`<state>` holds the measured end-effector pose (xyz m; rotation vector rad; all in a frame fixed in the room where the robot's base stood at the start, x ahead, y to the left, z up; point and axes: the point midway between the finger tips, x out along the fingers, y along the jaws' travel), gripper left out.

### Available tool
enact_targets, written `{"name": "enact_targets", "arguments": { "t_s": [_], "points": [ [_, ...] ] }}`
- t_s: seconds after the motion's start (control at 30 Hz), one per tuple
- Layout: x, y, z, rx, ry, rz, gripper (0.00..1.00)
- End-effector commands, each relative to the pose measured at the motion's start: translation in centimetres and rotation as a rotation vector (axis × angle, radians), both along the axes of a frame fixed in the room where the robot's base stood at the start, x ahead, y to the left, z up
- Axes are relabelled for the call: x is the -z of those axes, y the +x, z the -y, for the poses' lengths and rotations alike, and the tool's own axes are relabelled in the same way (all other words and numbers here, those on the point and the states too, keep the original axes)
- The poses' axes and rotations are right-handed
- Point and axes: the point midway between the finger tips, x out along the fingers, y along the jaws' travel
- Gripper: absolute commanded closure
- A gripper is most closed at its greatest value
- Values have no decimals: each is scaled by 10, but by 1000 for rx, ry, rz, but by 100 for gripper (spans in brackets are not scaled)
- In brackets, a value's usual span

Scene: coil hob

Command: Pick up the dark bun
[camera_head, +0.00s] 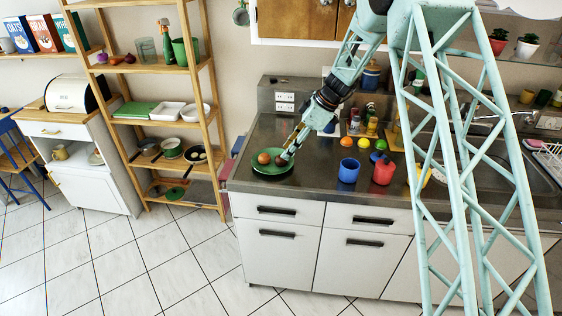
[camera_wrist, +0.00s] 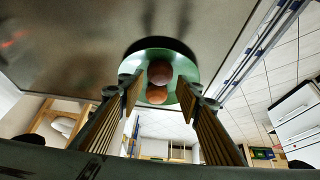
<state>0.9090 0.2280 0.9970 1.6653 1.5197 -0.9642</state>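Two round brown buns sit on a green plate (camera_head: 258,170) at the left end of the counter. The one that looks darker, the dark bun (camera_head: 282,161), is on the plate's right side, by my gripper (camera_head: 287,157). The lighter bun (camera_head: 264,158) is to its left. In the wrist view the plate (camera_wrist: 203,65) lies ahead, with the dark bun (camera_wrist: 160,72) above the lighter bun (camera_wrist: 157,96). My gripper (camera_wrist: 159,90) is open, its two fingers on either side of the buns in the picture, holding nothing. I cannot tell whether a fingertip touches a bun.
A blue cup (camera_head: 348,171) and a red cup (camera_head: 383,173) stand to the right of the plate. Orange, yellow and green round items and several jars are behind them. The counter's front edge is close to the plate. A wooden shelf (camera_head: 205,80) stands left of the counter.

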Motion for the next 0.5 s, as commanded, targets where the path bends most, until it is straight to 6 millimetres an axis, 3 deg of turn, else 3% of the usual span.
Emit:
{"name": "enact_targets", "arguments": {
  "t_s": [0.5],
  "points": [
    [40,2,-21,-1,0,-2,68]
  ]
}}
